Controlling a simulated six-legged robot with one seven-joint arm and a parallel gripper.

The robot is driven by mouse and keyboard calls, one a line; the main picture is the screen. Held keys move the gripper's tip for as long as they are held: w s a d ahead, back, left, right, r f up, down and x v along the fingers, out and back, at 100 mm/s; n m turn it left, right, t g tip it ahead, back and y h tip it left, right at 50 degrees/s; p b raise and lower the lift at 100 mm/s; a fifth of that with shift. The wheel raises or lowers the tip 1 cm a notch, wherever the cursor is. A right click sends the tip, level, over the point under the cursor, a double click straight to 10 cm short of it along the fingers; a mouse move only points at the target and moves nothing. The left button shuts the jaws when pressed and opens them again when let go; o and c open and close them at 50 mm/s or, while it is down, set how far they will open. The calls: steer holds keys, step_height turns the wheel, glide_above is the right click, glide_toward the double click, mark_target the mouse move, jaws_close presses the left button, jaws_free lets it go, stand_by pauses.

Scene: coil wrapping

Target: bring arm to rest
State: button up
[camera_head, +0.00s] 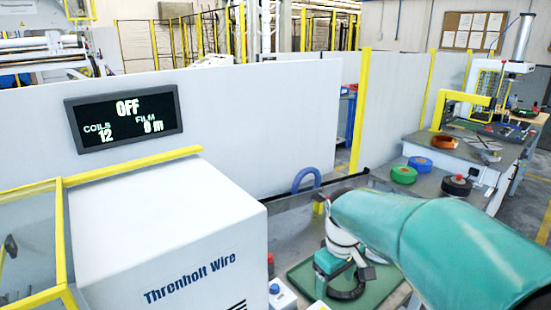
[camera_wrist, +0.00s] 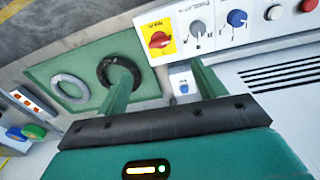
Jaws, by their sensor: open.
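My arm reaches in from the right in the head view, and my gripper (camera_head: 343,280) is over the green mat (camera_head: 384,292). In the wrist view my gripper (camera_wrist: 163,76) is open, its two green fingers apart with nothing between them. A black coil (camera_wrist: 106,66) lies on the green mat, partly behind the left finger. A grey ring (camera_wrist: 69,88) lies beside it. In the head view the black coil (camera_head: 350,294) shows just below my gripper; I cannot tell the gap between them.
A control panel has a red rotary switch (camera_wrist: 160,40) on yellow and several knobs. The white Threnholt Wire machine (camera_head: 165,225) stands at left. The display (camera_head: 124,118) reads OFF. A blue coil (camera_head: 306,178) stands behind. Green (camera_head: 403,174) and black (camera_head: 456,186) coils sit at right.

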steer(key=s+r+m+t, duration=0.2)
steer(key=s+r+m, duration=0.1)
steer(key=s, duration=0.5)
steer(key=s+r+m+t, duration=0.2)
steer(key=s+r+m, duration=0.1)
steer(key=s, duration=0.6)
steer(key=shift+d+r+t, duration=0.15)
steer(key=shift+r+t, duration=0.05)
steer(key=shift+t, duration=0.2)
steer(key=c, duration=0.6)
steer(key=shift+c, duration=0.6)
steer(key=shift+a, duration=0.2)
